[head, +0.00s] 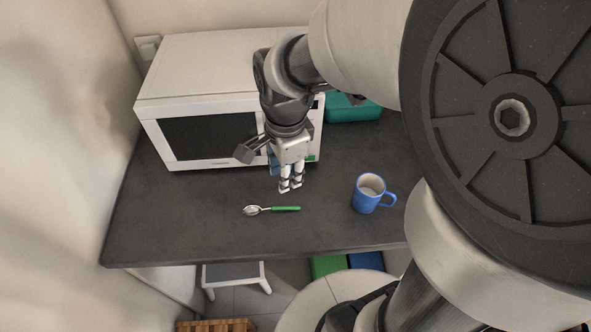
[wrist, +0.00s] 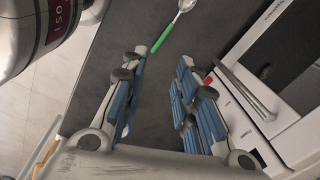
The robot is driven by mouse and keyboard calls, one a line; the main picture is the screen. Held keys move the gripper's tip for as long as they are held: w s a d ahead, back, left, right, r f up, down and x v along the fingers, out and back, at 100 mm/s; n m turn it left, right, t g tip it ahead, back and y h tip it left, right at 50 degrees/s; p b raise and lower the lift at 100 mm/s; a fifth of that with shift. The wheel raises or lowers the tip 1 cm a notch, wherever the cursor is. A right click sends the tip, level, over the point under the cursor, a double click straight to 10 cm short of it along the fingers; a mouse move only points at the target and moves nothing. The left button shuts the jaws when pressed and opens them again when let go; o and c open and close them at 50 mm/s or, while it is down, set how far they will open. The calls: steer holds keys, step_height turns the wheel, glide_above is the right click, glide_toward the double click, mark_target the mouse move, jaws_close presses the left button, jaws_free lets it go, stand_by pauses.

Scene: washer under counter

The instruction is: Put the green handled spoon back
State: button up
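The spoon with the green handle (head: 286,209) lies flat on the dark counter (head: 190,222), near its front edge. Its metal bowl points left in the head view. In the wrist view the spoon (wrist: 164,40) lies beyond the fingertips, with its bowl at the top edge. My gripper (head: 291,187) points down above the counter, just behind the handle in the head view and apart from it. In the wrist view my gripper (wrist: 160,64) has a clear gap between its blue-padded fingers, with nothing between them.
A white microwave (head: 212,72) stands at the back left, close behind my gripper. A blue mug (head: 366,199) stands right of the spoon. A teal box (head: 352,109) is at the back right. The counter left of the spoon is clear. A stool (head: 236,272) stands below.

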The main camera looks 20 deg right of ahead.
steer(key=s+r+n+t, duration=0.3)
steer(key=s+r+n, duration=0.6)
steer(key=s+n, duration=0.4)
steer(key=shift+n+t, duration=0.4)
steer(key=shift+n, duration=1.8)
